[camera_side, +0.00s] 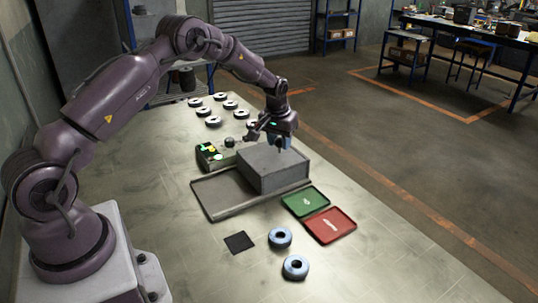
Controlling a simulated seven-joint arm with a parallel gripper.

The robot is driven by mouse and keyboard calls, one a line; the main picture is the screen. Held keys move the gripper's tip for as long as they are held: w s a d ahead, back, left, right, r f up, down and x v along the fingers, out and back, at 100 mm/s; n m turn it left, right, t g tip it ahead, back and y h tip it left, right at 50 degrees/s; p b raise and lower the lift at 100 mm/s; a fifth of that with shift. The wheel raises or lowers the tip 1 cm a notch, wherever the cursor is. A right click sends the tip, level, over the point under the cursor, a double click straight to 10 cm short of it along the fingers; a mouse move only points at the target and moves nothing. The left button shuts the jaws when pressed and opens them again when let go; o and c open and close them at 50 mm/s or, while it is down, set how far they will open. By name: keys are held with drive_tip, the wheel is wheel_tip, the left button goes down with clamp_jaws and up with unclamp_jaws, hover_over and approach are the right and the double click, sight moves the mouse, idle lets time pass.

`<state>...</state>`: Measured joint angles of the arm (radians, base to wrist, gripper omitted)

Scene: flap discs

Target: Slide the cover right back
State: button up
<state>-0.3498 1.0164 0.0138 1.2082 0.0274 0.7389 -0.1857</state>
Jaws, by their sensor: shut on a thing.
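The cover is a grey box-shaped hood (270,168) on the right part of a flat grey base plate (222,195). The left part of the plate is bare. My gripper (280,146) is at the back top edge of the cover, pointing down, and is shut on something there. The part it grips is small and mostly hidden by the fingers, probably the cover's handle. What lies under the cover is hidden.
A control box (210,155) with lit buttons stands behind the plate. Green (306,201) and red (330,225) trays lie at the right. Two blue-grey discs (280,237) and a black square (239,242) lie in front. Several white discs (213,121) lie behind.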

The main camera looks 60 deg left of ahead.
drive_tip(key=s, duration=1.4)
drive_tip(key=o, duration=0.7)
drive_tip(key=shift+s, duration=0.1)
wheel_tip(320, 180, up, 8)
idle(0.8)
idle(0.4)
